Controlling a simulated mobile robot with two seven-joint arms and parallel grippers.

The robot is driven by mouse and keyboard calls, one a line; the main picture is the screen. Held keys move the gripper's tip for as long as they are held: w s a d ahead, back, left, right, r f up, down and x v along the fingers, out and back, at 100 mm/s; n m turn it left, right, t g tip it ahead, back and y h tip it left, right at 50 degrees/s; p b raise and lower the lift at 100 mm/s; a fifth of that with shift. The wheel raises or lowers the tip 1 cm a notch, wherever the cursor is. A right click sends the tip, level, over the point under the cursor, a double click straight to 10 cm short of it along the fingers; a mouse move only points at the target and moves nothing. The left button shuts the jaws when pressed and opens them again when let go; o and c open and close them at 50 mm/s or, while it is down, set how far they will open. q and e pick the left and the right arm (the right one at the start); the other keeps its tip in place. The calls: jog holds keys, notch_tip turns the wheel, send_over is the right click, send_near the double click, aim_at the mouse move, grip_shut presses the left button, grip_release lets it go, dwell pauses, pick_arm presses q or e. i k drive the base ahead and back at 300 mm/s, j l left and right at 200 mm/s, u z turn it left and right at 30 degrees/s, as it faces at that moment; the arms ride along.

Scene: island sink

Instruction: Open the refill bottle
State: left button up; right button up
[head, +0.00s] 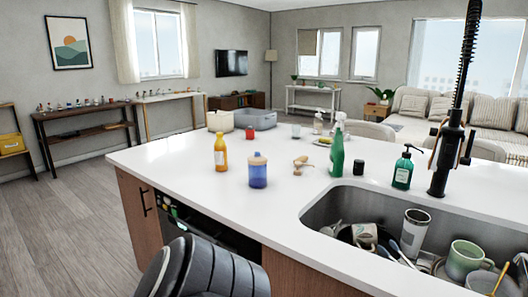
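Several bottles stand upright on the white island counter, and I cannot tell for sure which is the refill bottle. An orange bottle (220,153) with a pale label and its cap on stands near the counter's left side. A blue lidded container (257,171) stands nearer to me. A green spray bottle (337,152) stands behind the sink's left end, with a small black cylinder (359,167) beside it. A green pump bottle (402,168) stands behind the sink. A grey-black part of my arm shows at the bottom, below the counter edge; neither gripper shows.
The sink (318,212) holds a tumbler (414,232), a green mug (466,258) and other dishes. A tall black faucet (446,150) rises behind it. The counter's front left is clear.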

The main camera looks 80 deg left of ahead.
aim_at(220, 153)
jog(key=u, duration=2.9)
jog(key=z, duration=0.5)
jog(key=i+j+z, duration=0.1)
jog(key=j+z, duration=0.5)
jog(key=z, duration=0.2)
jog(key=j+z, duration=0.3)
jog(key=j, duration=0.45)
